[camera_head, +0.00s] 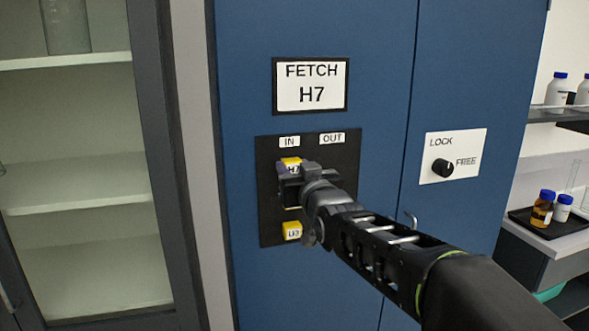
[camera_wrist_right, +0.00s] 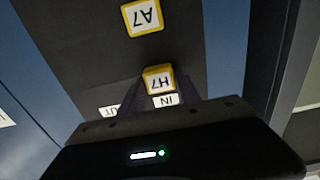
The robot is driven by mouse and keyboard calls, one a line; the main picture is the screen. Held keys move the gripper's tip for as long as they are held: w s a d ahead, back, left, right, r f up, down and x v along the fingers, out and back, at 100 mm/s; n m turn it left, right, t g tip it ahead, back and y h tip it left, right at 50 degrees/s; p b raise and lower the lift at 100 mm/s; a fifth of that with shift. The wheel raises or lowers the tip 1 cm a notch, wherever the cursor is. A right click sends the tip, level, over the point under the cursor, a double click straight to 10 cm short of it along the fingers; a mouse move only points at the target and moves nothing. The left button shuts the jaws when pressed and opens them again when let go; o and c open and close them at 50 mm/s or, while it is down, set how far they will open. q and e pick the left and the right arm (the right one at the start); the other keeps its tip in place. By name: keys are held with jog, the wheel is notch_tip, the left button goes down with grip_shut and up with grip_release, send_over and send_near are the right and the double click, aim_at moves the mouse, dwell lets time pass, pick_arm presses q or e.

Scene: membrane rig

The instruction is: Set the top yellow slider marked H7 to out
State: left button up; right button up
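The top yellow slider marked H7 (camera_head: 291,163) sits at the left end of its track, under the IN label (camera_head: 289,142). The OUT label (camera_head: 332,138) is to its right. My right gripper (camera_head: 290,184) is at the panel, just in front of and below the H7 tag, hiding part of the slider. In the right wrist view, which is upside down, the H7 tag (camera_wrist_right: 158,78) shows between two spread dark fingers (camera_wrist_right: 160,92); whether they touch it I cannot tell. My left gripper is not in view.
A yellow A7 slider (camera_wrist_right: 142,17) shows in the wrist view. A lower yellow slider (camera_head: 292,231) is on the black panel (camera_head: 268,215). A FETCH H7 sign (camera_head: 312,86) is above; a LOCK knob (camera_head: 442,168) is to the right.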

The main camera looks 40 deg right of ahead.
grip_shut()
dwell(0.5)
